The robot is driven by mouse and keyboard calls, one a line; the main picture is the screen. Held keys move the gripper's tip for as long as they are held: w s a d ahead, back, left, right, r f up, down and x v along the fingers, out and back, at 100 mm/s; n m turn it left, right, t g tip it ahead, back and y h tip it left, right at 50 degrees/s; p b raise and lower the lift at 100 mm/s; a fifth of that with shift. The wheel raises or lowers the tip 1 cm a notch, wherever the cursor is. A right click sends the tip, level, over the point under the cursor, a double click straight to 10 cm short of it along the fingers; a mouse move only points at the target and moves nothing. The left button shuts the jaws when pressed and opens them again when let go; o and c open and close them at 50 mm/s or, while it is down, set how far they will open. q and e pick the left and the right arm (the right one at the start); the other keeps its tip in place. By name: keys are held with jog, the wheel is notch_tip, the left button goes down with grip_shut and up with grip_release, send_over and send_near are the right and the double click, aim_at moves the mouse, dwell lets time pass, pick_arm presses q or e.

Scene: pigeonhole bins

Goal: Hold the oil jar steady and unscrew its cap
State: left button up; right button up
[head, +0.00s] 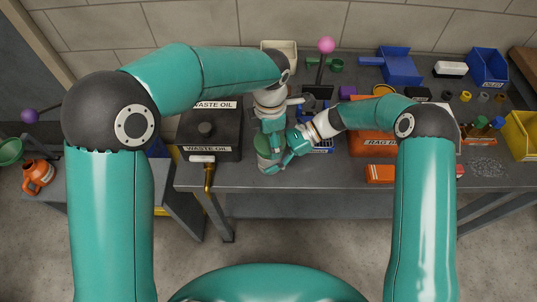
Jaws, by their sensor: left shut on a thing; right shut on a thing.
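The oil jar (264,162) stands near the bench's front edge, left of the middle, pale with a green cap (262,146) at its top. My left gripper (270,138) comes down from above and is shut on the cap, hiding part of it. My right gripper (280,160) reaches in from the right, low against the jar's side, and is shut on the jar body. The fingers and the jar are small and overlap, so the exact contact and the cap's thread are hidden.
A dark waste oil box (207,128) stands left of the jar, with a brass tap (209,178) at the bench edge. An orange rag bin (368,143) is to the right, partly behind my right arm. Blue trays (399,66) and small parts lie further back.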

pick_arm(q)
jog(key=shift+r, duration=1.9)
pick_arm(e)
jog(key=o, duration=1.4)
jog(key=shift+c, duration=0.2)
jog(key=v, duration=1.2)
jog(key=shift+f, duration=0.1)
